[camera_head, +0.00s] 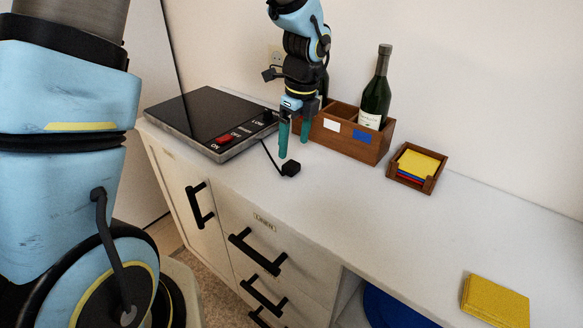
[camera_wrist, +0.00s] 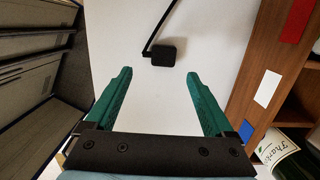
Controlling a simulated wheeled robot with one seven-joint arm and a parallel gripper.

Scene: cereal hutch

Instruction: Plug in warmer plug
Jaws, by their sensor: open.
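The black warmer plug (camera_head: 290,168) lies on the white counter on a black cord that runs to the right side of the warmer (camera_head: 212,116), a flat black-topped plate with a red switch. In the wrist view the plug (camera_wrist: 170,52) lies ahead of my fingertips, between their lines and a little right of centre. My gripper (camera_head: 293,148) has green fingers pointing down, open and empty, just behind and above the plug. The wrist view shows the same open gripper (camera_wrist: 158,72). A wall outlet (camera_head: 275,55) is partly visible behind my arm.
A wooden box (camera_head: 345,140) with a dark bottle (camera_head: 377,92) stands close to the right of my gripper. A wooden holder with coloured cards (camera_head: 417,167) and yellow napkins (camera_head: 495,302) are farther right. The counter between them is clear.

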